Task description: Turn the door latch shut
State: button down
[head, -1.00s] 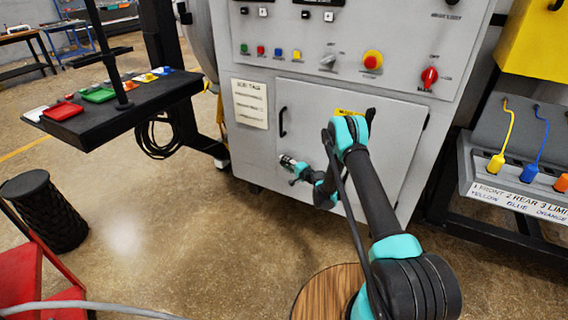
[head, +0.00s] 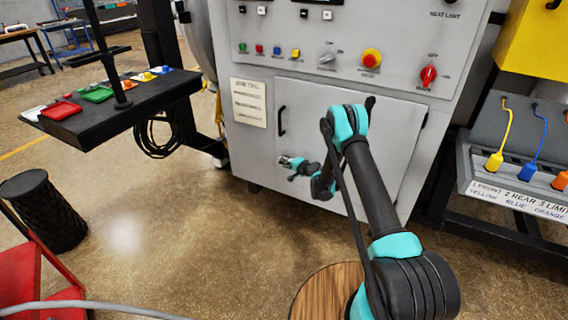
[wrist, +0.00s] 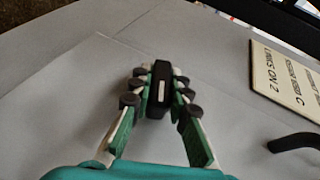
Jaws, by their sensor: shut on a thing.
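The door latch (wrist: 160,88) is a small black bar with a pale stripe on the grey cabinet. In the wrist view it lies between my gripper's (wrist: 158,90) fingers, pointing roughly up and down the picture. The fingers are shut on it, with dark pads on both sides. In the head view my gripper (head: 285,163) is at the left edge of the grey cabinet door (head: 390,140), below the black door handle (head: 281,120). The latch itself is too small and covered to make out there. The door looks flush with the cabinet front.
The door handle (wrist: 292,143) and a sign plate (wrist: 285,85) are to the right of the latch in the wrist view. A control panel (head: 340,35) is above the door. A black shelf with coloured trays (head: 97,94) stands left, a cable rack (head: 520,150) right.

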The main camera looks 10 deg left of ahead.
jog(key=n+g+h, duration=0.1)
jog(key=h, duration=0.2)
jog(key=g+h, duration=0.2)
jog(key=shift+n+h, duration=0.4)
jog(key=n+g+h, duration=0.1)
jog(key=g+h, duration=0.1)
jog(key=h, duration=0.3)
jog(key=shift+d+h, duration=0.1)
jog(key=shift+h, duration=0.3)
jog(key=shift+g, duration=0.3)
jog(key=c, duration=1.4)
grip_release()
jog(key=shift+c, duration=0.2)
